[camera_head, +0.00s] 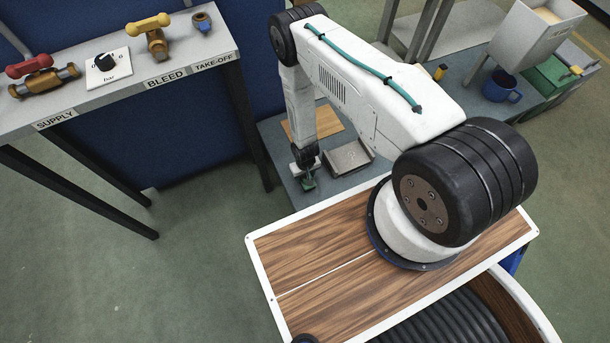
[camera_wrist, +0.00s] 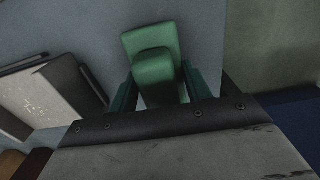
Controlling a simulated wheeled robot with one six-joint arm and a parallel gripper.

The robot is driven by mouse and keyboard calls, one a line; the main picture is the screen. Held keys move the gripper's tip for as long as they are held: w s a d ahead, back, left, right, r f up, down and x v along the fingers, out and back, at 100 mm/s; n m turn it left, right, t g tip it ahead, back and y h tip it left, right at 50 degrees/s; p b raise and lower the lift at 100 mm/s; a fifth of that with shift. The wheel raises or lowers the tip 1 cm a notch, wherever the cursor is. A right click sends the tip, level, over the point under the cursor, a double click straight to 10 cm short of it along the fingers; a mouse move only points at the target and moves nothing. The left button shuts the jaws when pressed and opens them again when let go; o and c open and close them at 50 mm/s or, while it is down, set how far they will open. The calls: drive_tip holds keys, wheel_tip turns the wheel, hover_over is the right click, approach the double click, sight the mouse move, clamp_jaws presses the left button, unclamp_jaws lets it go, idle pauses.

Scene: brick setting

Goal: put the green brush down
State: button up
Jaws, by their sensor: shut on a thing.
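The green brush (camera_wrist: 152,42) is between the two fingers of my gripper (camera_wrist: 163,90) in the wrist view, and the gripper is shut on it. The brush shows as a green block with a raised rounded part. Behind it is a grey-blue table top (camera_wrist: 100,25). In the head view my gripper (camera_head: 307,183) is low over the near left part of the grey table (camera_head: 284,150), with a bit of green at its tip. I cannot tell whether the brush touches the table.
A grey metal tray (camera_head: 350,157) lies just right of my gripper, and a wooden board (camera_head: 313,122) lies behind. A blue mug (camera_head: 502,87) and a grey hopper (camera_head: 537,35) stand far right. A bench with valves (camera_head: 155,40) is at the left.

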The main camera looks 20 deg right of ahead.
drive_tip(key=o, duration=1.1)
